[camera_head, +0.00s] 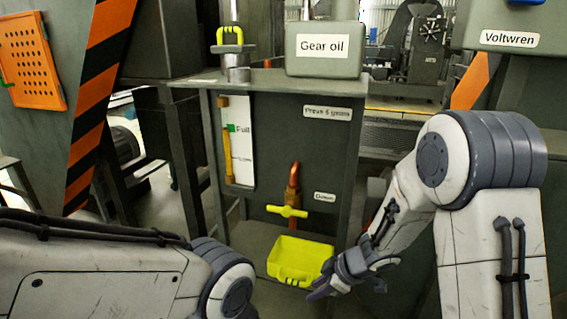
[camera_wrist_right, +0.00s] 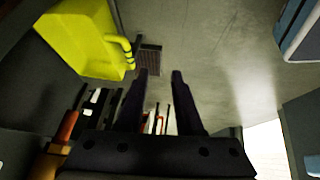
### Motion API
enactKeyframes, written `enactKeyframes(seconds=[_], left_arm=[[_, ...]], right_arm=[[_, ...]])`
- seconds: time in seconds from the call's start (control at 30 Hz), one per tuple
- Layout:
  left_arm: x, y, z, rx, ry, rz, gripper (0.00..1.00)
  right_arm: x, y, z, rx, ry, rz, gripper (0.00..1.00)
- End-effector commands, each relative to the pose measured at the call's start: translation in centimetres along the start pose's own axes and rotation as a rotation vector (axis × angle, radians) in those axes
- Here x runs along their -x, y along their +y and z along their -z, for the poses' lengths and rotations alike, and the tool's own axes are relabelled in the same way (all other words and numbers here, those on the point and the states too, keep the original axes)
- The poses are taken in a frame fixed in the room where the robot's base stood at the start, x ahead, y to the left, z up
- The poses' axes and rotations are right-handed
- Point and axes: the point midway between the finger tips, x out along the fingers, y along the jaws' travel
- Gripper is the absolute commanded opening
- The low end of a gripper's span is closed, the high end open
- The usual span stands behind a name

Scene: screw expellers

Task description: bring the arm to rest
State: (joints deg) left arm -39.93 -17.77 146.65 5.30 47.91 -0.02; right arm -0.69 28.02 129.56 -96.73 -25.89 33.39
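My right arm comes in from the right in the head view, and its gripper (camera_head: 322,287) is low, just right of a yellow tray (camera_head: 300,262). In the right wrist view my right gripper (camera_wrist_right: 160,76) shows two dark fingers standing apart with nothing between them. The yellow tray (camera_wrist_right: 75,40) is to the left of the fingers there, its handle close to but apart from them. My left arm crosses the lower left of the head view; its gripper is out of the picture.
The grey gear oil tank (camera_head: 325,150) stands behind the tray, with a yellow drain valve (camera_head: 287,211) above it. A gear oil can (camera_head: 325,48) and a yellow-handled cap (camera_head: 232,52) are on top. An orange-and-black striped panel (camera_head: 97,110) is at left.

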Motion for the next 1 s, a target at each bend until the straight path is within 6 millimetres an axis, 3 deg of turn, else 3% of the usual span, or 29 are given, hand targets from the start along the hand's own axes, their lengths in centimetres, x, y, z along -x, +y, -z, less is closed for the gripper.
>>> enactKeyframes(seconds=[0.3, 0.47, 0.57, 0.7, 1.0], left_arm=[[0.1, 0.0, 0.0, 0.0, -0.001, 0.0, 0.5], [0.2, 0.0, 0.0, 0.0, -0.001, 0.0, 0.5], [0.3, 0.0, 0.0, 0.0, -0.001, 0.0, 0.5], [0.4, 0.0, 0.0, 0.0, -0.001, 0.0, 0.5], [0.5, 0.0, 0.0, 0.0, -0.001, 0.0, 0.5]], right_arm=[[3.0, 1.8, 2.9, -0.059, -0.071, -0.221, 0.35], [6.2, 1.1, 4.1, -0.143, -0.141, -0.343, 0.35], [8.7, -1.2, 4.3, -0.237, -0.207, -0.39, 0.35], [11.6, -7.0, 3.6, -0.377, -0.308, -0.352, 0.35], [15.5, -20.2, 2.3, -0.545, -0.456, -0.07, 0.35]])
